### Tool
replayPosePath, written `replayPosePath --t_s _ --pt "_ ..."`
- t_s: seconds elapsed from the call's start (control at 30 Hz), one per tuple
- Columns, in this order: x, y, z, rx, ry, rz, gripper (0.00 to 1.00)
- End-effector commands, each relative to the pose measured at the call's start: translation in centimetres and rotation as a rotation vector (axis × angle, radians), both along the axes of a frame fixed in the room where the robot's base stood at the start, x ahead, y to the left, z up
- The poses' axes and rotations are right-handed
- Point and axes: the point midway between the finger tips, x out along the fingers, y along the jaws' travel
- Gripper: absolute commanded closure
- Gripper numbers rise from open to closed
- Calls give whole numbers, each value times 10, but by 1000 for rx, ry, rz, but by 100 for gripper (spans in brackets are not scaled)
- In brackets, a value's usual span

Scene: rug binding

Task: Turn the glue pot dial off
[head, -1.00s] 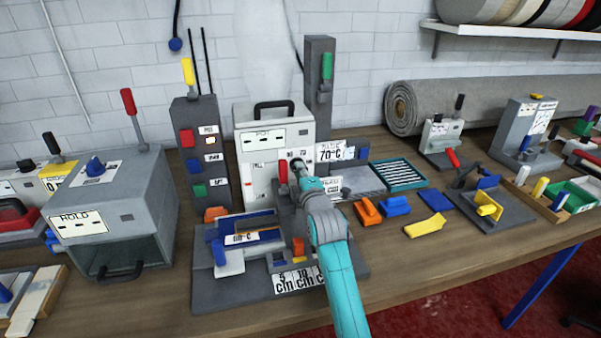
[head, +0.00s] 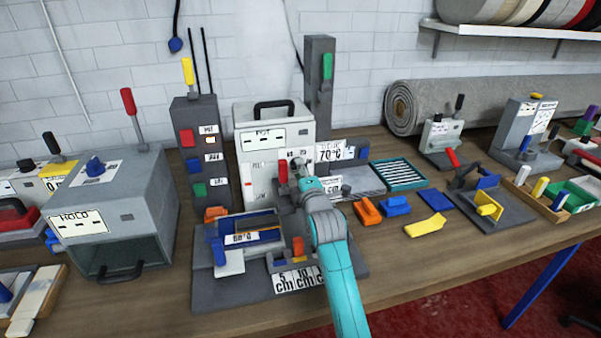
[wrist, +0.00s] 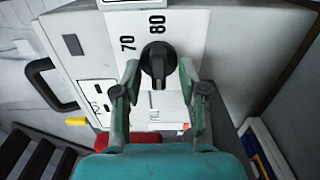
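The glue pot (head: 249,160) is a white box with a black top handle, standing at the back of the bench. Its dial is hidden behind my gripper in the head view. In the wrist view the dark dial (wrist: 158,62) sits on a white face printed 70 and 80. Its ridge runs roughly toward the 80. My gripper (wrist: 158,68) is open, with one fingertip on each side of the dial and a visible gap on both sides. In the head view my gripper (head: 294,166) is at the pot's front right.
A red knob (head: 283,171) is close beside my gripper. A grey post (head: 319,85) with a green handle stands behind right. A grey switch column (head: 199,150) stands left of the pot. A grey fixture with a blue-lined tray (head: 262,219) lies in front, below my arm.

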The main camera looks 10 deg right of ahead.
Motion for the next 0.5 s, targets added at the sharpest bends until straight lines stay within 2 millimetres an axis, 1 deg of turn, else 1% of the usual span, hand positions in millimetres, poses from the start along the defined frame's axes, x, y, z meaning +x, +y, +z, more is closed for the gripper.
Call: replayPosePath --t_s 0.17,0.27,0.37,0.5 --pt "-1 0 1 1 -1 0 58" --pt "-7 0 1 1 -2 0 58" --pt "-20 0 0 1 -1 0 58" --pt "-47 0 0 1 -1 0 58"
